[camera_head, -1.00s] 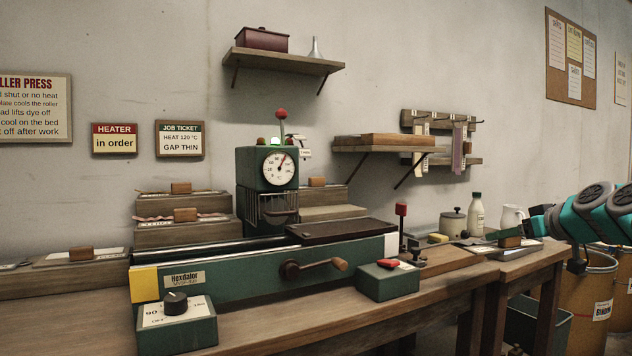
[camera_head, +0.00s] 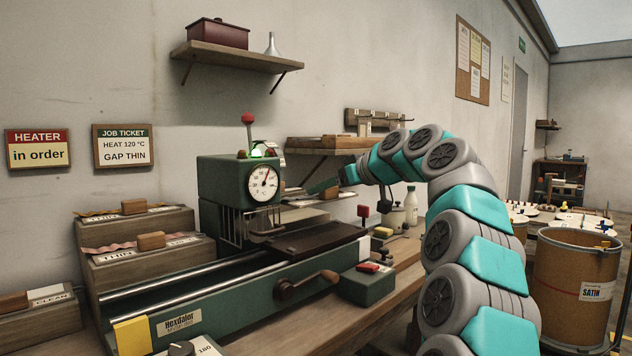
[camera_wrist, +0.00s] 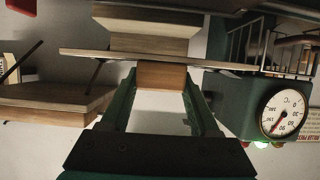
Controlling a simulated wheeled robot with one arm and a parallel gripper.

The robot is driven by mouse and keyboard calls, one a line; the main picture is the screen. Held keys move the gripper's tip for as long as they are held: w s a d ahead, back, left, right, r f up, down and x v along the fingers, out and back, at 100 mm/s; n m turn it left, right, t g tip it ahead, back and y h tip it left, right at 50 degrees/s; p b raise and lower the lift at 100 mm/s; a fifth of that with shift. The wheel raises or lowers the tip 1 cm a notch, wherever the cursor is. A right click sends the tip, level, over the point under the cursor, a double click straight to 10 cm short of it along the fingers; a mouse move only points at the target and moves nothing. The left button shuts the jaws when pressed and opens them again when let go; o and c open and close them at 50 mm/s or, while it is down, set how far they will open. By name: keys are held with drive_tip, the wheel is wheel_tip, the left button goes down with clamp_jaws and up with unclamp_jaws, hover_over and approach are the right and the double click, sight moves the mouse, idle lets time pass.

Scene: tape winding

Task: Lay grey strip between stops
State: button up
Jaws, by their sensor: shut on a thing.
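My gripper (camera_head: 325,188) is at the right side of the green press (camera_head: 225,190), in front of the wall. In the wrist view my gripper (camera_wrist: 162,92) has its two green fingers shut on a wooden block (camera_wrist: 162,75). The block is joined to a long thin flat piece (camera_wrist: 105,56) that lies crosswise beyond the fingertips. I cannot tell whether a grey strip is on this piece, or whether it is lifted clear of the wooden steps (camera_wrist: 150,22) close to it. I cannot make out the stops.
The press has long rails (camera_head: 190,272), a dark plate (camera_head: 308,238) and a crank (camera_head: 305,285). Stepped wooden trays (camera_head: 145,262) with blocks stand at left. A wall shelf (camera_head: 325,143) hangs above my gripper. A white bottle (camera_head: 410,206) stands right of the press.

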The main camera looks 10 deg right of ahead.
sight(326, 237)
drive_tip(key=shift+a, duration=0.15)
drive_tip(key=shift+f, duration=0.65)
drive_tip(key=shift+f+b, duration=1.5)
drive_tip(key=shift+f, duration=1.55)
drive_tip(key=shift+f+b, duration=0.55)
drive_tip(key=shift+b, duration=0.1)
drive_tip(key=o, duration=1.5)
